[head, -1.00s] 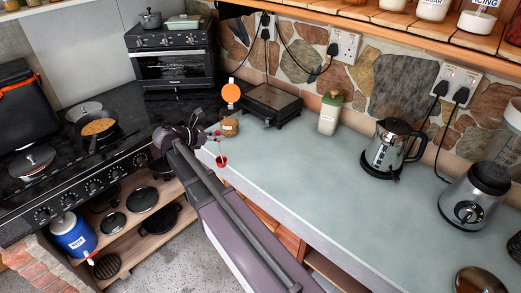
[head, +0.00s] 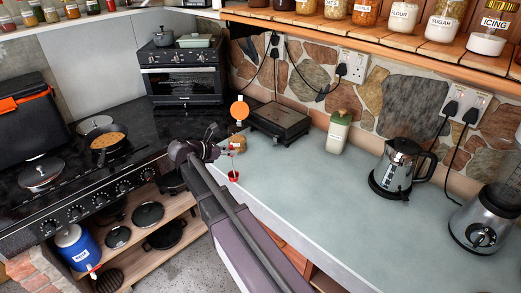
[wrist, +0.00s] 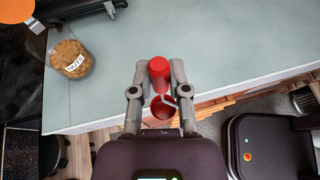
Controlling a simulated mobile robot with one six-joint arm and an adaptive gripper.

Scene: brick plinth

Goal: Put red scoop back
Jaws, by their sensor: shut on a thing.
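The red scoop (head: 233,176) is held by my gripper (head: 231,152) over the front left corner of the grey-green counter (head: 300,180). In the wrist view my gripper (wrist: 159,68) is shut on the scoop's red handle (wrist: 158,75), with a finger on each side. The round red bowl of the scoop (wrist: 162,108) shows between the fingers, over the counter's front edge. A labelled jar of brown pieces (wrist: 70,58) stands on the counter to the left of my gripper. In the head view this jar (head: 239,143) is partly hidden behind my gripper.
An orange disc (head: 240,110) shows behind the jar. A black grill (head: 279,122), a green-lidded bottle (head: 338,132), a kettle (head: 398,168) and a blender (head: 482,222) stand along the wall. The counter's middle is clear. The stove (head: 80,185) with pans is at left.

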